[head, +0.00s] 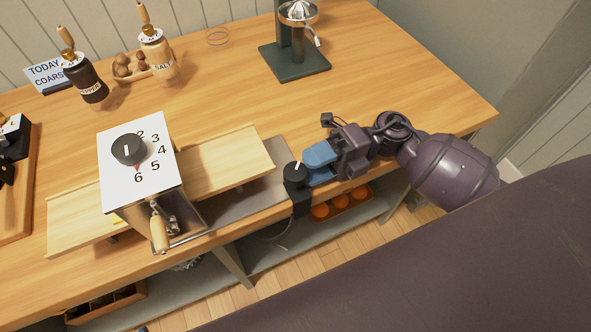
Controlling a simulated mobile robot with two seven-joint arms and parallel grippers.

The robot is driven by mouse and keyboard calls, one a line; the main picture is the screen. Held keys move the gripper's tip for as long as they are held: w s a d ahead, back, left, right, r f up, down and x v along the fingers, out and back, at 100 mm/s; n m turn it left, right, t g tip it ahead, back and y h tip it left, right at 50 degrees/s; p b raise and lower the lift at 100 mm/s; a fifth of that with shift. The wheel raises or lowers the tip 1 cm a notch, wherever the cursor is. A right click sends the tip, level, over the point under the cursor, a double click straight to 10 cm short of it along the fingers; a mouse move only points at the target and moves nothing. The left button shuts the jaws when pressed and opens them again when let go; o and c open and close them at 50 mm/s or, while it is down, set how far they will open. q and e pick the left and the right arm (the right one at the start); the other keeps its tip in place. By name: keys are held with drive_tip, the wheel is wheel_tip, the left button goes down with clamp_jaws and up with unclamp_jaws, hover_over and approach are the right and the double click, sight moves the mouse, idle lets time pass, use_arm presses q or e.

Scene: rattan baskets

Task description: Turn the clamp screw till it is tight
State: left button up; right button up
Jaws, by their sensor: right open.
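The clamp screw shows as a round black knob (296,172) with a white mark line on top, at the table's front edge. Below it a black clamp body (300,203) hangs over the edge. My right gripper (309,166), with blue fingers, is open and reaches in from the right, its fingertips right beside the knob. I cannot tell whether the fingers touch the knob. My left gripper is not in view. The mill (168,178), a box with a white numbered top and a black dial (129,149), stands left of the clamp.
The mill's crank handle (158,232) sticks out at the front. Pepper (88,82) and salt (160,58) mills and a juicer (295,60) stand at the back. The table's right part is clear.

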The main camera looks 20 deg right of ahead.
sight(295, 174)
drive_tip(key=shift+s+a, duration=0.1)
drive_tip(key=shift+a, duration=1.85)
clamp_jaws()
